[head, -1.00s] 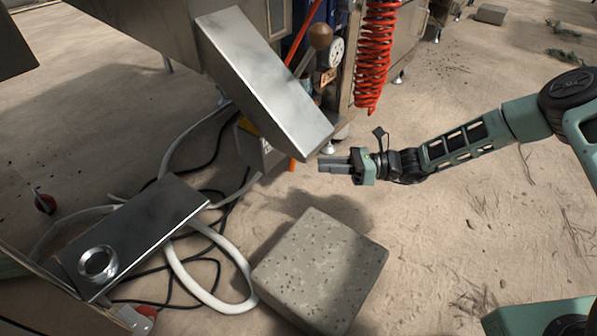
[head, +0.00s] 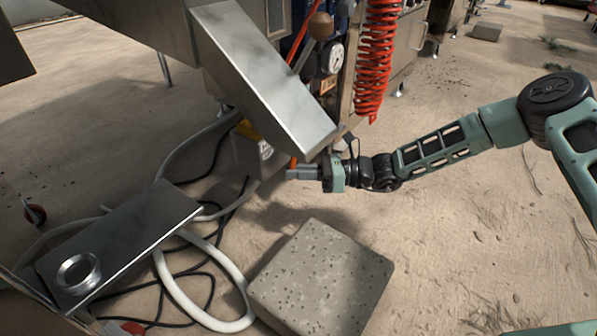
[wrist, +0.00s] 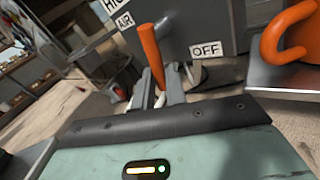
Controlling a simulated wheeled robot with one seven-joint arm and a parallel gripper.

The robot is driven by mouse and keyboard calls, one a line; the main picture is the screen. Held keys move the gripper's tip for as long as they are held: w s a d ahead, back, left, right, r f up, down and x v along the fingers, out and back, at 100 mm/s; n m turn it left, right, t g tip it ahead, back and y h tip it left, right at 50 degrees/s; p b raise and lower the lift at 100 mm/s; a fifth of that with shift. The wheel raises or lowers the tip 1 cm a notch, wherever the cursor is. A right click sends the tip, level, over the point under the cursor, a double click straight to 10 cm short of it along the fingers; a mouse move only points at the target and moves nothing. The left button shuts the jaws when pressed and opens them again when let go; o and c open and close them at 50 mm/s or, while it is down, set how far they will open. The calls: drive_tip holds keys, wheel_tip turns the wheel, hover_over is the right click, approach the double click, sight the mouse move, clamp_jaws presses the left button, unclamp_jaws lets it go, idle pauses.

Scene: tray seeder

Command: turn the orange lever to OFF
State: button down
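The orange lever (wrist: 151,56) stands in front of a grey box in the wrist view, tilted a little left at its top. An OFF label (wrist: 207,50) is to its right, and an AIR label (wrist: 124,21) with a partly cut-off label above it is to its left. My gripper (wrist: 161,88) has its two fingers apart, with the lever's lower end in line with the gap between them. Whether they touch it cannot be told. In the head view a short piece of the lever (head: 293,162) shows right at the fingertips of my gripper (head: 290,173), below the sloping metal chute.
The metal chute (head: 262,75) hangs just above my gripper. A red coiled hose (head: 375,60) hangs behind my wrist. A speckled stone block (head: 322,278) lies on the ground below. An orange hook (wrist: 288,35) is at the right in the wrist view. White hoses (head: 180,285) lie at left.

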drive_tip(key=shift+r+p, duration=0.15)
drive_tip(key=shift+p, duration=0.2)
drive_tip(key=n+p, duration=0.1)
drive_tip(key=p, duration=0.2)
drive_tip(key=n+h+p, duration=0.1)
drive_tip(key=p, duration=0.3)
drive_tip(key=shift+w+d+r+h, duration=0.2)
drive_tip(key=shift+w+d+h, duration=0.1)
drive_tip(key=shift+w+d, duration=0.1)
drive_tip(key=shift+w+f+n+p, duration=0.1)
drive_tip(key=shift+f+n+p, duration=0.2)
drive_tip(key=shift+p, duration=0.5)
drive_tip(key=c, duration=1.7)
unclamp_jaws()
drive_tip(key=shift+d, duration=0.1)
